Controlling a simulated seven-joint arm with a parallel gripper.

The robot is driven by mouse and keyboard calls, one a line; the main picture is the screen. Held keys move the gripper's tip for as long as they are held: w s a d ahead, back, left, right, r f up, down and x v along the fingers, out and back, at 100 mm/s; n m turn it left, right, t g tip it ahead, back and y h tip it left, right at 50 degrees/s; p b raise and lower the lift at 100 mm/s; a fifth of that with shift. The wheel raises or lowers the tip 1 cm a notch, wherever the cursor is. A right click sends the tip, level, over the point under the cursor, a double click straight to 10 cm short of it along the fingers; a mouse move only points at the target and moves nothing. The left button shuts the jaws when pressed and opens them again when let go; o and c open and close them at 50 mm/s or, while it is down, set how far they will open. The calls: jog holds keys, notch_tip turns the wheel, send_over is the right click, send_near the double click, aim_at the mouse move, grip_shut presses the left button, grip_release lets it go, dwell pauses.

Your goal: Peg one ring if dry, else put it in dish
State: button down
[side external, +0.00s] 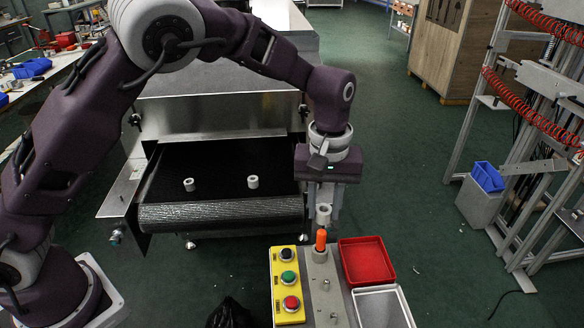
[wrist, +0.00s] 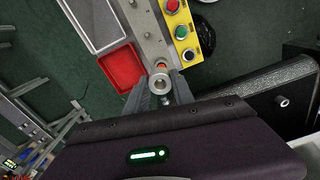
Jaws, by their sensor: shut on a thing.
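My gripper (side external: 323,216) is shut on a pale grey ring (side external: 324,212), which it holds just above an upright orange-topped piece on the grey plate (side external: 325,285). In the wrist view the ring (wrist: 160,84) sits between the two fingers (wrist: 160,92), with a bit of orange (wrist: 161,66) showing beyond it. Whether the ring touches the orange piece is unclear. Several small metal pegs (side external: 326,284) stand on the plate. A red dish (side external: 390,270) is right of the plate, and a pale tray (side external: 404,302) is in front of it. Two more rings (side external: 189,184) (side external: 252,182) lie on the black belt (side external: 215,160).
A yellow button box (side external: 290,315) with black, green and red buttons stands left of the plate. The dryer's belt end (side external: 220,215) is behind to the left. A metal rack (side external: 500,180) with red coiled hoses stands at the right.

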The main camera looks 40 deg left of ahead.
send_over(327, 281)
jog(key=shift+m, duration=0.4)
notch_tip(327, 281, down, 5)
jog(key=shift+f, duration=0.1)
jog(key=shift+f, duration=2.85)
jog(key=shift+f, duration=2.3)
jog(key=c, duration=1)
grip_release()
